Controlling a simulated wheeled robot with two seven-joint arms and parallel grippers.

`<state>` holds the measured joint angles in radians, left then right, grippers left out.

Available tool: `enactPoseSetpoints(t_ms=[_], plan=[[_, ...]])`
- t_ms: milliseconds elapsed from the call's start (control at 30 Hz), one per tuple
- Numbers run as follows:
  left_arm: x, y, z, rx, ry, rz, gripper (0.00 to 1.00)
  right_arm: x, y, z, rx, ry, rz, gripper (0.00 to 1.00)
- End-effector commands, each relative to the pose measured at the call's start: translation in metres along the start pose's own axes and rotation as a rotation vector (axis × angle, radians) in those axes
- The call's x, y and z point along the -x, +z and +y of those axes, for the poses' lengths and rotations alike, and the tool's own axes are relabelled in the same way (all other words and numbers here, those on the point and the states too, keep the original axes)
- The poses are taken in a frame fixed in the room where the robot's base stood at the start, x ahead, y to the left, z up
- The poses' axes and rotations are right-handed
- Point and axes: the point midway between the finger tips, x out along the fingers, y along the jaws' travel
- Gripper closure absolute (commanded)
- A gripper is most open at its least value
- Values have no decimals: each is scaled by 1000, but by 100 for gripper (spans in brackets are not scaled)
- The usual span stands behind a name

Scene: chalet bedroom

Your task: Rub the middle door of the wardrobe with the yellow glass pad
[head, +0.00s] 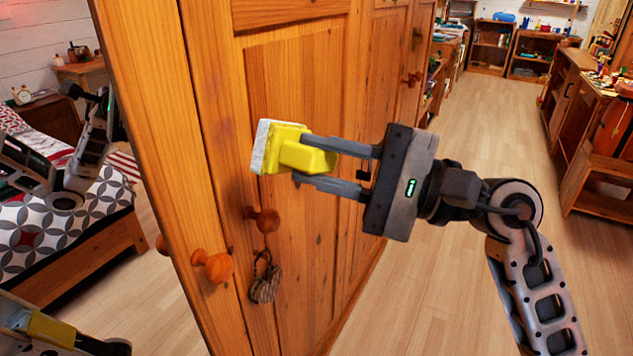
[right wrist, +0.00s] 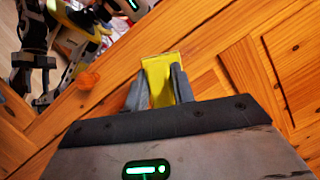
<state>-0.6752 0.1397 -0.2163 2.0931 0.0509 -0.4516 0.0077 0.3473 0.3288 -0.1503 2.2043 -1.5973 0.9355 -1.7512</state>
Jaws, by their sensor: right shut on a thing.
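The wooden wardrobe's middle door (head: 300,75) is shut, with a round knob (head: 265,220) and a small striped item hanging below it. My right gripper (head: 318,165) is shut on the yellow glass pad (head: 290,147), holding it by its yellow grip above the knob. The pad's white face (head: 261,147) points left, toward the door; I cannot tell whether it touches. The yellow pad also shows between the fingers in the right wrist view (right wrist: 158,80). My left gripper (head: 98,115) is at the left, partly hidden by the wardrobe's edge; its fingers are unclear.
The left door's knob (head: 215,266) sticks out below and left of the pad. Another knob (head: 410,79) is on the far door. A bed (head: 70,225) stands at the left and a workbench (head: 590,95) at the right. The floor (head: 470,130) between wardrobe and bench is clear.

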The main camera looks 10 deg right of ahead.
Motion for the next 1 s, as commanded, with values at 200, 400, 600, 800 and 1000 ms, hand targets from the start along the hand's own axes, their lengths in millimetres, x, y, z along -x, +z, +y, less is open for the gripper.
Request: enactPoseSetpoints(t_ms=[200,400,600,800,1000], plan=[[0,-4,0,-2,3,15,64,-10,10,-4,-70,8,-71,93],[5,-10,0,-12,-1,10,64,-27,5,-6,-72,6,-71,93],[7,-8,-2,-26,-8,-5,64,-46,-2,-4,-70,5,-69,93],[7,-4,-3,-34,-10,-20,64,-60,-7,-3,-67,6,-68,93],[6,-6,-3,-40,-11,-15,64,-64,-8,-2,-67,7,-68,93]])
